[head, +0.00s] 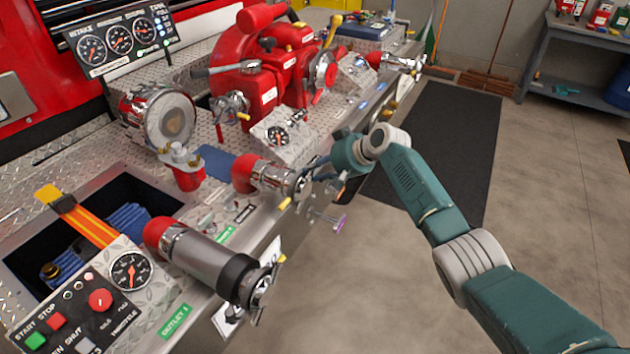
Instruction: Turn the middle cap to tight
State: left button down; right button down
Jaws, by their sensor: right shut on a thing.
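The middle outlet is a red elbow (243,172) with a short chrome pipe. The middle cap (301,187) sits on its outer end, and it is small and partly covered in this view. My right arm comes in from the lower right. My right gripper (314,172) is at the cap's outer side and is shut on it. The fingers are mostly hidden behind the wrist, so the exact hold on the cap is hard to see. My left gripper is not in view.
A longer capped outlet (212,265) stands nearer, and another chrome outlet (400,64) is farther back. A purple-tipped pull rod (338,222) sticks out below the middle outlet. A dark mat (440,140) lies on the open floor at right.

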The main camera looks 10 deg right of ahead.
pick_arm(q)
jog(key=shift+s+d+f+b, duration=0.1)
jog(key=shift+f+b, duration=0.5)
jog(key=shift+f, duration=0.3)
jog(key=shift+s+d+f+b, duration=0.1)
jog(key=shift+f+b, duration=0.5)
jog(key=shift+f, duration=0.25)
pick_arm(e)
jog(key=shift+w+d+f+m+g+y, duration=0.1)
jog(key=shift+w+f+m+g+y, duration=0.2)
jog(key=shift+m+g+y, duration=0.25)
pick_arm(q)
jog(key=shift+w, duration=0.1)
pick_arm(e)
jog(key=c, duration=1.8)
grip_release()
jog(key=o, duration=0.4)
jog(key=shift+w+f, duration=0.1)
jog(key=shift+w, duration=0.05)
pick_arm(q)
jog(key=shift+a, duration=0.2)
